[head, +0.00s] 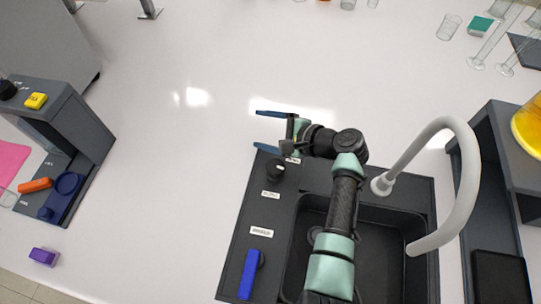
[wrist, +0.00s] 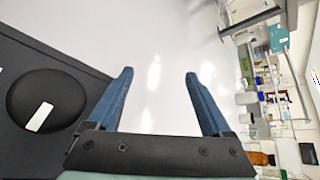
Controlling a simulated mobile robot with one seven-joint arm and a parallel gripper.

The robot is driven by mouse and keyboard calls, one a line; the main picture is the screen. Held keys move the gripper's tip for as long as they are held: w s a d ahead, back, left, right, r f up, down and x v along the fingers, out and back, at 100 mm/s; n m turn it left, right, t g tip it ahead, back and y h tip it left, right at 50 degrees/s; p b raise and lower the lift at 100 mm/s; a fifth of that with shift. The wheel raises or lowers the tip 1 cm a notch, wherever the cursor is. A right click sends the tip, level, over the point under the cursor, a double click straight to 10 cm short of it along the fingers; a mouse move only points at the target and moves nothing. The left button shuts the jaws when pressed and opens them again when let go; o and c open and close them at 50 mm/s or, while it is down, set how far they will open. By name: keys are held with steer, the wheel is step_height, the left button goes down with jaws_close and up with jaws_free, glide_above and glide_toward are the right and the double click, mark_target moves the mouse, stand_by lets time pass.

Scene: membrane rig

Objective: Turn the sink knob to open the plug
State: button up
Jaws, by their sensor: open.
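The sink knob (head: 275,168) is a round black dial with a white mark, on the dark panel left of the basin. It also shows at the left of the wrist view (wrist: 45,102), outside the fingers. My gripper (head: 259,129) has blue fingers and is open and empty, just beyond the knob in the head view. In the wrist view my gripper (wrist: 158,75) spans bare white worktop. The black sink basin (head: 380,250) is partly hidden by my arm. The plug's state is not clear.
A blue lever (head: 249,273) stands on the same panel, with white labels nearby. A grey curved faucet (head: 462,190) rises right of my arm. A dark shelf unit (head: 92,125) stands at the left. Glassware (head: 449,27) stands at the far right. The worktop's middle is clear.

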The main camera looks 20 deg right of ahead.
steer(key=s+a+r+m+t+h+b, duration=0.1)
steer(key=s+a+r+m+t+h, duration=0.15)
steer(key=s+r+t, duration=0.4)
steer(key=m+t+h+b, duration=0.15)
steer(key=m+h, duration=0.35)
steer(key=m, duration=0.9)
glide_toward(272, 160)
steer(key=shift+y, duration=0.45)
steer(key=w+p, duration=0.1)
steer(key=w, duration=1)
steer(key=shift+w+d, duration=0.15)
jaws_close()
